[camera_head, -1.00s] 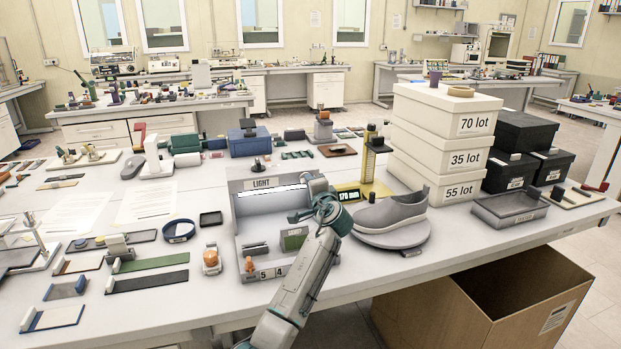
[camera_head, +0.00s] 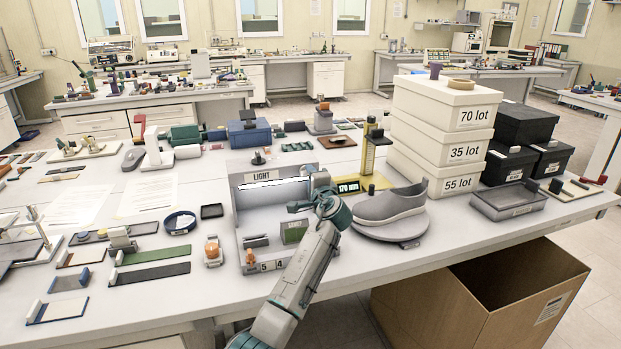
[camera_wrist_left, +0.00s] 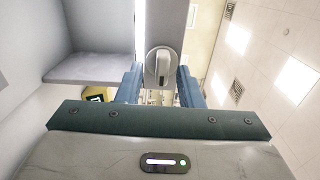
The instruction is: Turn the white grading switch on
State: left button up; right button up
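In the head view my left gripper (camera_head: 306,206) is at the right side of the grey light box (camera_head: 237,215), labelled LIGHT, with a bright white strip (camera_head: 273,183) inside. The switch cannot be made out there. My right gripper is not in view.
A grey shoe (camera_head: 391,206) on a round stand and a yellow gauge reading 170 mm (camera_head: 370,155) stand to the right. White lot boxes (camera_head: 443,118) are stacked behind. An open cardboard box (camera_head: 480,300) stands below.

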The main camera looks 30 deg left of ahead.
pick_arm(q)
jog(key=b+v, duration=0.2)
jog(key=v, duration=0.9)
jog(key=shift+b, duration=0.35)
